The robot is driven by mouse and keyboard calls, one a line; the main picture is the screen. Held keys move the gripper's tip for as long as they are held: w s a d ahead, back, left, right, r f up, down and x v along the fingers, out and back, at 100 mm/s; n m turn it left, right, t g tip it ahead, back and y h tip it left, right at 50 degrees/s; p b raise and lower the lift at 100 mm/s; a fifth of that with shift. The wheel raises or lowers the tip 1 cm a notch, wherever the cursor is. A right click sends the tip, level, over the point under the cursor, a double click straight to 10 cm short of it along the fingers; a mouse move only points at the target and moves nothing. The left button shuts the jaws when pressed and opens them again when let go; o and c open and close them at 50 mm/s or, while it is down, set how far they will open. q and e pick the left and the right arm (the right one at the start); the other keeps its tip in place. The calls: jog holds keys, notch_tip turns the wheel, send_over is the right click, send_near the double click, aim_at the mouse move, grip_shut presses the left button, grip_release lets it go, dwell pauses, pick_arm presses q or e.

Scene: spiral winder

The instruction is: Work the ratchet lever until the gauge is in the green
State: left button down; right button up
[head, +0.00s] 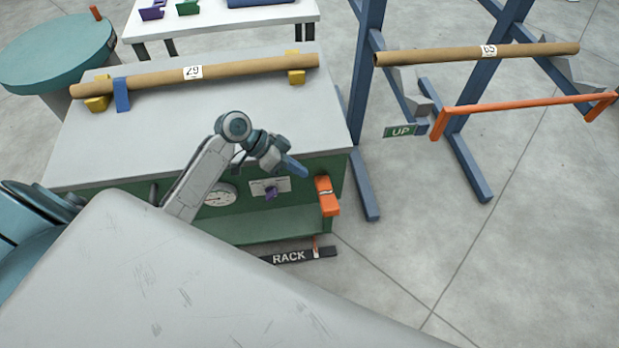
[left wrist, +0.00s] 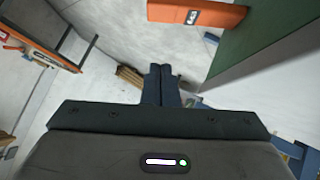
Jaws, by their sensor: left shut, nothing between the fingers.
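An orange lever (head: 327,196) with a small pale label sits at the right end of the bench's green front. It also shows at the top of the left wrist view (left wrist: 197,13). The round white gauge (head: 220,194) is on the green front, partly covered by my left arm; its needle and any green zone are too small to read. My left gripper (head: 299,170) is shut and empty, up and left of the lever in the head view and apart from it. Its closed fingers (left wrist: 160,80) point towards open floor in the wrist view. My right gripper is out of view.
A cardboard tube (head: 240,71) lies on yellow blocks on the bench top (head: 150,145). A purple knob (head: 270,192) sits beside the gauge. A blue stand with an orange bar (head: 520,104) and another tube (head: 430,57) is at the right.

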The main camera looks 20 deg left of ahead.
pick_arm(q)
jog(key=p, duration=0.2)
send_near(334, 204)
jog(key=d, duration=0.1)
jog(key=w+d, duration=0.2)
jog(key=shift+w+r, duration=0.15)
jog(key=shift+r, duration=0.1)
jog(key=f, duration=0.2)
jog(key=d+f+p, duration=0.1)
jog(key=shift+s+f, duration=0.2)
jog(key=shift+s, duration=0.1)
jog(key=shift+s+d+f, duration=0.1)
jog(key=shift+s+f, duration=0.1)
jog(key=shift+f, duration=0.4)
